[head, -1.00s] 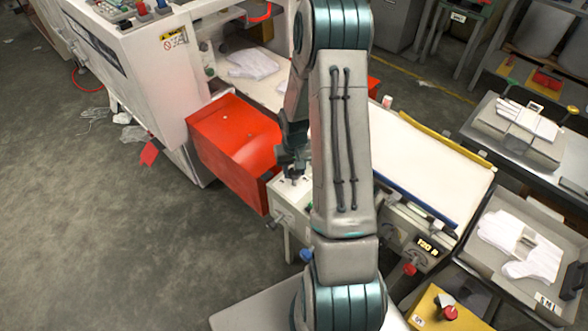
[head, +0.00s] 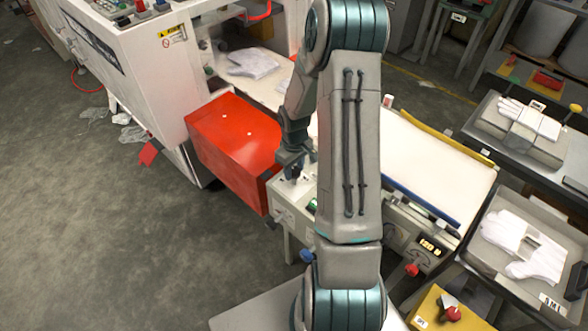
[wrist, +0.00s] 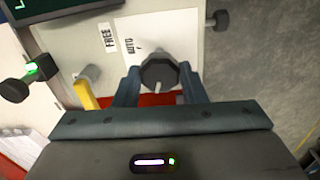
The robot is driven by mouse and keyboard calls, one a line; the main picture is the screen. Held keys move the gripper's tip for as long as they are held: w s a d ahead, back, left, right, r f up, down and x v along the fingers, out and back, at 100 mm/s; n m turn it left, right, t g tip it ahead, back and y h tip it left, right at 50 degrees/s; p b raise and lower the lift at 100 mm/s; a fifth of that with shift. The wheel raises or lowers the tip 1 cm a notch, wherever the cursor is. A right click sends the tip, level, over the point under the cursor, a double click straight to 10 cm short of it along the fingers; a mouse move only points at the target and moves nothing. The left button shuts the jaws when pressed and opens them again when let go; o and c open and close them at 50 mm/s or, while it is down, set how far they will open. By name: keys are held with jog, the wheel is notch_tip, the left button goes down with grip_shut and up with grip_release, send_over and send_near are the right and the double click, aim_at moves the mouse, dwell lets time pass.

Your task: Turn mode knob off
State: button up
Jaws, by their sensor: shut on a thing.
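The mode knob (wrist: 160,73) is a dark, many-sided knob with a pale pointer mark, seen in the wrist view on a light panel (wrist: 100,58). The panel carries the printed labels "FREE" and "AUTO". The pointer mark is on the side facing my gripper, away from those labels. My gripper (wrist: 160,88) is shut on the knob, one finger on each side. In the head view my gripper (head: 292,163) is at the top of the white control box (head: 290,200), where it hides most of the knob.
A red box-shaped guard (head: 235,140) stands left of the control box. A white table (head: 435,170) with a blue front edge lies to the right. In the wrist view, dark side knobs (wrist: 14,89) stick out from the panel and a yellow part (wrist: 87,92) is close by.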

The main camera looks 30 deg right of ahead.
aim_at(294, 170)
jog(key=n, duration=0.5)
jog(key=shift+n, duration=0.3)
dwell(0.4)
jog(key=o, duration=1)
jog(key=shift+r, duration=6.95)
